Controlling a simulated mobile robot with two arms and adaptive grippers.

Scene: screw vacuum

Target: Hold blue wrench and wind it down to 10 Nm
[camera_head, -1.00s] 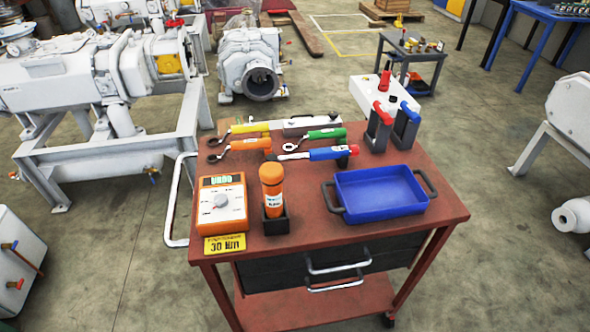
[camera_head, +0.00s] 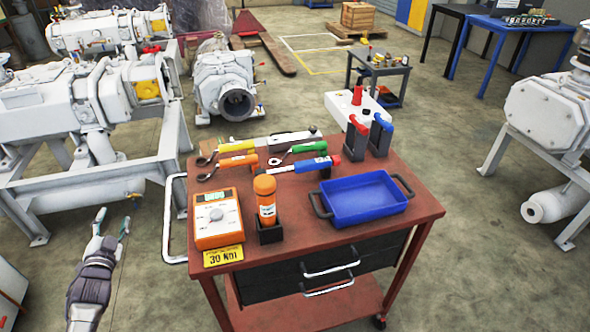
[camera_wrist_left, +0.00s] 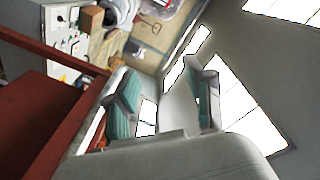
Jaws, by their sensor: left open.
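The blue wrench (camera_head: 306,165), with a red end on its handle, lies on the red cart top (camera_head: 348,240) behind the blue tray. A green-handled wrench (camera_head: 308,147), an orange-handled wrench (camera_head: 239,160) and a yellow-handled wrench (camera_head: 242,143) lie around it. An orange meter (camera_head: 217,218) with a dial and a small green display sits at the front left of the cart; its reading is too small to tell. My left gripper (camera_head: 113,224) is open and empty, left of the cart and apart from the wrenches. Its two fingers also show in the left wrist view (camera_wrist_left: 165,95). My right gripper is out of view.
A blue tray (camera_head: 363,199) and an orange bottle-like tool (camera_head: 265,198) in a black holder stand on the cart. A metal side rail (camera_head: 167,220) lies between my left gripper and the cart. White pumps (camera_head: 75,105) stand behind at left.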

